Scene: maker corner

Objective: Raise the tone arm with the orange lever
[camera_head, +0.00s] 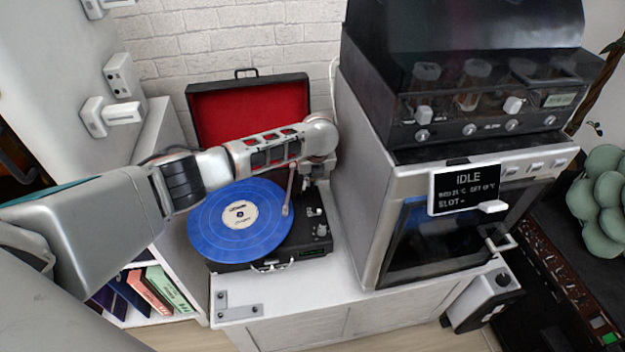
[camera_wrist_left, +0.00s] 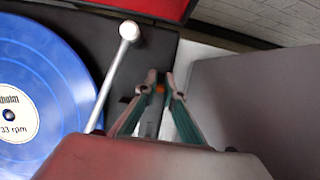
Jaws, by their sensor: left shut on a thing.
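The record player (camera_head: 230,266) is an open black case with a red-lined lid, on a white cabinet. A blue record (camera_head: 222,235) lies on it and also fills the left of the left wrist view (camera_wrist_left: 35,70). The pale tone arm (camera_head: 287,198) lies along the record's right side; its round white pivot end shows in the left wrist view (camera_wrist_left: 129,31). My left gripper (camera_wrist_left: 161,80) is shut on the orange lever (camera_wrist_left: 160,89), a small orange bit between the fingertips, right of the tone arm. Whether the needle touches the record cannot be told. My right gripper is not in view.
A grey oven-like machine (camera_head: 377,200) with an IDLE display (camera_head: 466,177) stands close to the right of the player; its side wall is near my left gripper. A white brick wall is behind. Books (camera_head: 150,290) fill a shelf at lower left. The cabinet's front top is mostly clear.

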